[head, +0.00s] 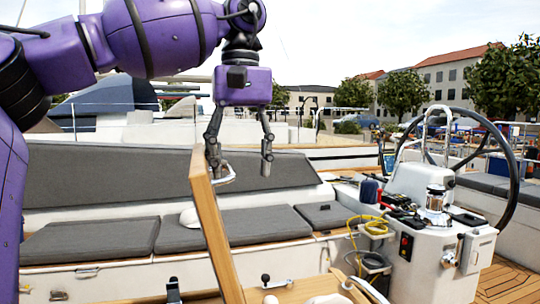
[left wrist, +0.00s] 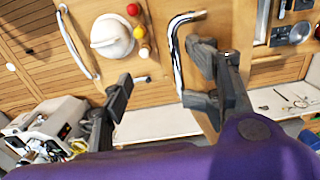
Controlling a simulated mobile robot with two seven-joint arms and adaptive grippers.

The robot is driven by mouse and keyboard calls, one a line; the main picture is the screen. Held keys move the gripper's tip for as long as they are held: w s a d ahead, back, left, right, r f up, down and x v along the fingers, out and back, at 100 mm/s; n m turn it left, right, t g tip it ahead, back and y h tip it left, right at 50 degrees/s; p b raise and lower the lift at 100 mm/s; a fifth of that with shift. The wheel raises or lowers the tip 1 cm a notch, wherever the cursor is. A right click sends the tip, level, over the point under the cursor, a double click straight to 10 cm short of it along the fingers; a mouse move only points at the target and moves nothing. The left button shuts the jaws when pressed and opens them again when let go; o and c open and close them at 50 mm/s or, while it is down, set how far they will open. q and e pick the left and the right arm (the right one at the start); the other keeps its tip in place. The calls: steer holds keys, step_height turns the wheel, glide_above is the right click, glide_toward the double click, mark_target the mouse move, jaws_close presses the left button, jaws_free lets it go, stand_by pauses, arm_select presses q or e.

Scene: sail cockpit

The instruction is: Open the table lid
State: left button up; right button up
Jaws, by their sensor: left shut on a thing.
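The table lid (head: 214,238) is a wooden board standing steeply on edge, tilted, in the lower middle of the head view. A bent chrome handle (head: 226,179) juts from its upper part. It also shows in the left wrist view as a shiny handle (left wrist: 178,50). My left gripper (head: 240,165) points down at the lid's upper end and is shut on the handle. Its fingers show well apart, with the handle close beside one of them; it also shows in the left wrist view (left wrist: 160,68). The exact contact is unclear. My right gripper is out of view.
Right of the lid stands a white console (head: 430,240) with a large black steering wheel (head: 512,165). Grey cushioned benches (head: 100,240) lie behind the lid. A round white item (left wrist: 112,38) and small coloured balls show in the left wrist view.

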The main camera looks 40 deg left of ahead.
arm_select(q)
steer(key=shift+w+d, duration=0.2)
steer(key=shift+w, duration=0.25)
steer(key=shift+c, duration=1.3)
steer(key=w, duration=0.1)
steer(key=w+d+r, duration=0.1)
steer(key=w+d, duration=0.1)
steer(key=shift+w+r+p, duration=0.3)
steer(key=shift+p, duration=0.05)
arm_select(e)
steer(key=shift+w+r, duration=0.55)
arm_select(q)
step_height(320, 180, up, 8)
steer(key=shift+f, duration=0.15)
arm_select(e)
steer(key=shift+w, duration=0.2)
